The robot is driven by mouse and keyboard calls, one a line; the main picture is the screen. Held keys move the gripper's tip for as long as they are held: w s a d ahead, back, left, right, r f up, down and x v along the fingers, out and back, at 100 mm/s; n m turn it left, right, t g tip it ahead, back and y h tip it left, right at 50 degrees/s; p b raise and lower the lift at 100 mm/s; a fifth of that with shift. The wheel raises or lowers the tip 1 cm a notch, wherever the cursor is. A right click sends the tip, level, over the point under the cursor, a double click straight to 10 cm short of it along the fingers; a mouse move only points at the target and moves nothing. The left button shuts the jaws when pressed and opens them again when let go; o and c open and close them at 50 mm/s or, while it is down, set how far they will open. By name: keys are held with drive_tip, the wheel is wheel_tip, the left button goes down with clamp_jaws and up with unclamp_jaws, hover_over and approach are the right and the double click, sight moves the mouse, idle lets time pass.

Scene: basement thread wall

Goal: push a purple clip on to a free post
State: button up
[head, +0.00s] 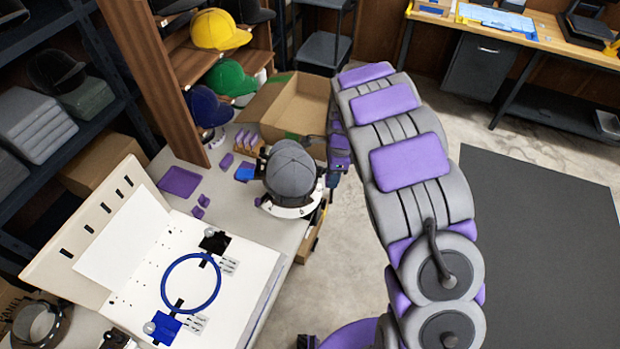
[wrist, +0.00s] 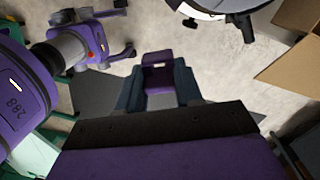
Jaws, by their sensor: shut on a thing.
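My gripper (wrist: 158,92) is shut on a purple clip (wrist: 158,62), which sits between the dark fingers in the wrist view. In the head view the purple wrist (head: 340,152) is just right of the grey cap; the fingertips and held clip are hard to make out there. More purple clips (head: 249,142) stand in a small wooden rack behind the cap. Small loose purple pieces (head: 203,200) lie on the table. I cannot make out a free post clearly in either view.
A grey cap (head: 290,165) sits on a white stand (head: 290,208). A blue hoop (head: 191,283) lies on a white board at front left. A purple tray (head: 180,181) and an open cardboard box (head: 290,105) are nearby.

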drive_tip(key=a+f+m+t+y+p, duration=0.15)
drive_tip(key=a+f+m, duration=0.35)
drive_tip(key=m, duration=0.7)
drive_tip(key=b, duration=0.4)
hover_over(305, 201)
drive_tip(key=d, duration=0.1)
drive_tip(key=shift+m, duration=0.3)
drive_tip(key=f, duration=0.4)
drive_tip(key=shift+s+d, duration=0.2)
drive_tip(key=shift+a+f+p, duration=0.2)
drive_tip(key=shift+f+p, duration=0.35)
drive_tip(key=shift+x, duration=0.8)
drive_tip(key=shift+d+p, duration=0.15)
drive_tip(key=shift+p, duration=0.65)
drive_tip(key=shift+f, duration=0.45)
